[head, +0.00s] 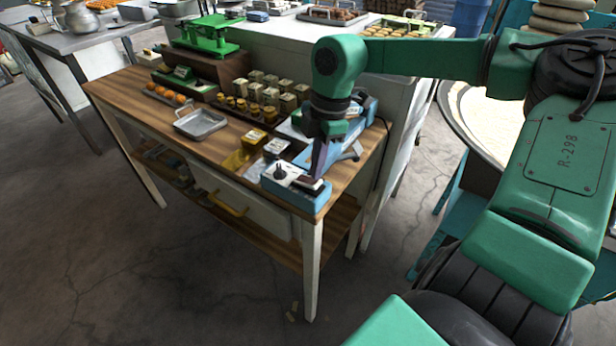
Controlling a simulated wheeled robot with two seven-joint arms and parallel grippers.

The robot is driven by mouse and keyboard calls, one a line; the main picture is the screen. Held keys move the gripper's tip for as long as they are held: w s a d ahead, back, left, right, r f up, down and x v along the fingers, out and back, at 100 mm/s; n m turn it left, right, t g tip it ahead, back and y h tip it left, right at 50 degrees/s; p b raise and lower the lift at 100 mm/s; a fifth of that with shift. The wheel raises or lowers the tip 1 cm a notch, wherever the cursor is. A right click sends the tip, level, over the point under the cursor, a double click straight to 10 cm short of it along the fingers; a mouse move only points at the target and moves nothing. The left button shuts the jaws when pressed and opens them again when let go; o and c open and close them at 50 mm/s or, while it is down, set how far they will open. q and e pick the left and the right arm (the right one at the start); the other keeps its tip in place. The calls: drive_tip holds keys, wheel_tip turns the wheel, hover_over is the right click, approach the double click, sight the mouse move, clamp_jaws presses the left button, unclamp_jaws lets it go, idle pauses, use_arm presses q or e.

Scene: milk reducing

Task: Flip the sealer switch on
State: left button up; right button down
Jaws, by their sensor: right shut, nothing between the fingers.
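The sealer (287,193) is a blue unit at the near right end of the wooden table, with a pale front panel that carries a small dark knob (280,172). A dark piece that looks like the switch (311,184) is at its right front part. More blue body stretches back behind my gripper and is partly hidden. My right gripper (318,172) points down, shut and empty, with its tips just above or at the dark piece; I cannot tell whether they touch. The switch position is too small to read. My left gripper is out of view.
The wooden table (145,93) holds a metal tray (200,123), a green scale (208,35), several small jars and boxes, and yellow and white packets (238,160) left of the sealer. A white counter (275,40) stands behind. A large round pan (485,110) is at the right.

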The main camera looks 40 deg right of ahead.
sight(316, 183)
drive_tip(key=shift+f+b, duration=1)
drive_tip(key=shift+f, duration=0.15)
idle(0.4)
drive_tip(key=shift+r, duration=0.1)
wheel_tip(316, 183, up, 7)
drive_tip(key=p, duration=0.4)
drive_tip(key=shift+p, duration=0.4)
